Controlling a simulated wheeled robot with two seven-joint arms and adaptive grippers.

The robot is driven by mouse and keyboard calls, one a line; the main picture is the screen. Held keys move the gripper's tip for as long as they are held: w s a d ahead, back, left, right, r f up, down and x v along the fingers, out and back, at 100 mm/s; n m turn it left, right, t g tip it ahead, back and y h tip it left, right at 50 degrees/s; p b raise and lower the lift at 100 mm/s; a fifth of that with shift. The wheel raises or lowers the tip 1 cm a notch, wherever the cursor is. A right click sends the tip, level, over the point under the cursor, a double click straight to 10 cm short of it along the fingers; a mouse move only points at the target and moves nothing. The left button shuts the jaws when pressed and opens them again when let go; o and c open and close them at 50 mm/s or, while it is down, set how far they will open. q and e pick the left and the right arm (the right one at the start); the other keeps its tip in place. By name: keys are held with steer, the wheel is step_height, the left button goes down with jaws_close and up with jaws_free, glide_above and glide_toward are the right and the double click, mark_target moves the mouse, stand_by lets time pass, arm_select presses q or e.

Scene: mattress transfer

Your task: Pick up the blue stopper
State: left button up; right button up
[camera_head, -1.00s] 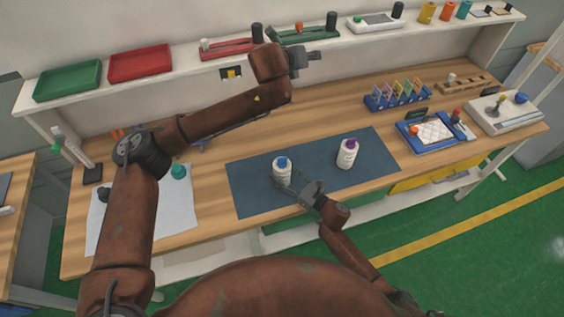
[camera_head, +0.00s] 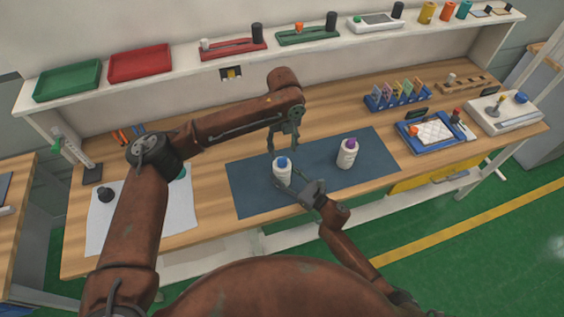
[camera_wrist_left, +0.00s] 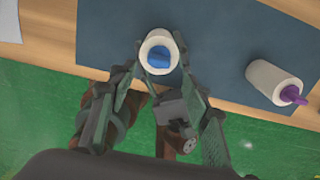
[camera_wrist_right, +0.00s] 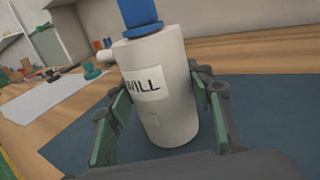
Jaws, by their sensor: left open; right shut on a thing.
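The blue stopper (camera_head: 283,162) sits in the top of a white bottle (camera_head: 282,174) standing on the dark blue mat (camera_head: 250,200). In the right wrist view the blue stopper (camera_wrist_right: 141,18) tops the labelled bottle (camera_wrist_right: 160,95). My right gripper (camera_head: 292,186) is shut around the bottle's body from the front right. My left gripper (camera_head: 284,146) points down above the bottle, open and empty. In the left wrist view the stopper (camera_wrist_left: 159,57) lies just ahead of the spread left fingers (camera_wrist_left: 157,75), apart from them.
A second white bottle with a purple stopper (camera_head: 348,155) stands to the right on the mat. A blue rack (camera_head: 398,95) and a blue tray (camera_head: 430,132) are further right. A white sheet (camera_head: 150,210) lies at left. A shelf with trays runs along the back.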

mark_target(282, 158)
arm_select(q)
steer(key=shift+w+a+f, duration=0.1)
steer(key=shift+f, duration=1.6)
steer(key=shift+w+a+f, duration=0.1)
steer(key=shift+f, duration=1.55)
steer(key=shift+s, duration=0.1)
steer(key=shift+c, duration=0.5)
steer(key=c, duration=0.9)
